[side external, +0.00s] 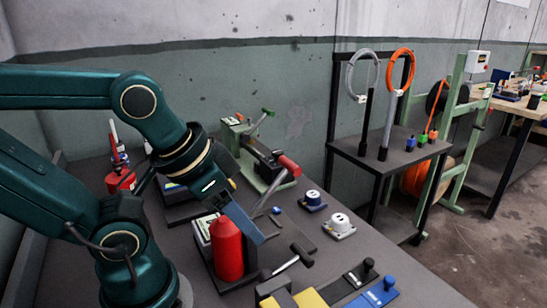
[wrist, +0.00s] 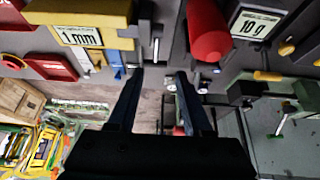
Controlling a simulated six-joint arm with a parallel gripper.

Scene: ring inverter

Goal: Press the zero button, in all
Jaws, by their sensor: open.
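My gripper (side external: 250,226) is beside the upper part of a red cylinder (side external: 227,252) in the side view. In the wrist view my gripper (wrist: 160,74) has its two fingers apart with nothing between them. The red cylinder (wrist: 208,34) lies just right of the fingers there, next to a plate marked "10 g" (wrist: 252,25). A small round yellow knob or button (wrist: 286,49) is right of that plate. A yellow block with a "1 mm" plate (wrist: 80,37) is at the left. No button marked zero can be read.
On the bench are a hammer (side external: 287,263), a green vise-like device with a red handle (side external: 289,166), and two small round-topped units (side external: 339,222) (side external: 312,198). A yellow block (side external: 309,300) and blue part (side external: 383,291) lie at the front.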

